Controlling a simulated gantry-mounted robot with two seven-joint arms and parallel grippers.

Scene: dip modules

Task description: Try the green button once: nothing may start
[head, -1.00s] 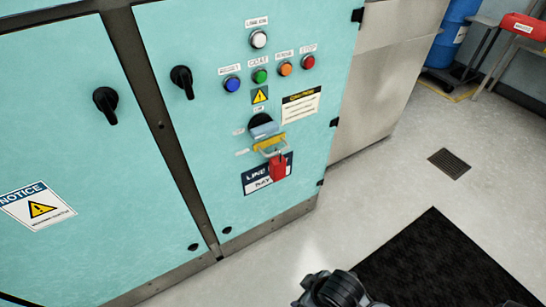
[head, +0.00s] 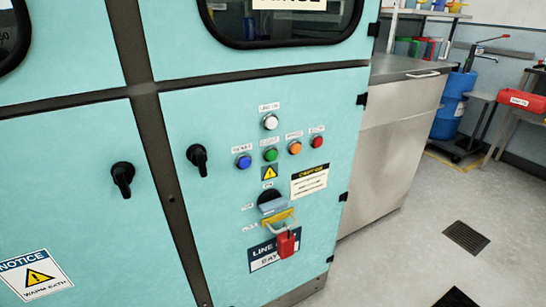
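The green button (head: 271,155) sits in a row on the teal cabinet door (head: 215,235), between a blue button (head: 244,161) and an orange button (head: 295,147), with a red button (head: 317,141) at the right end. A white lamp or button (head: 270,122) is above the row. Below is a rotary switch with a blue-grey handle (head: 272,207) and a yellow piece (head: 283,219). A red padlock (head: 287,243) hangs there by its shackle. No gripper shows in the head view.
Black door handles (head: 197,157) stick out from the cabinet. A steel counter (head: 385,140) adjoins it on the right. Further right are a blue drum (head: 450,110) and a red bin (head: 520,99). The floor between has a drain grate (head: 466,237) and is otherwise mostly clear.

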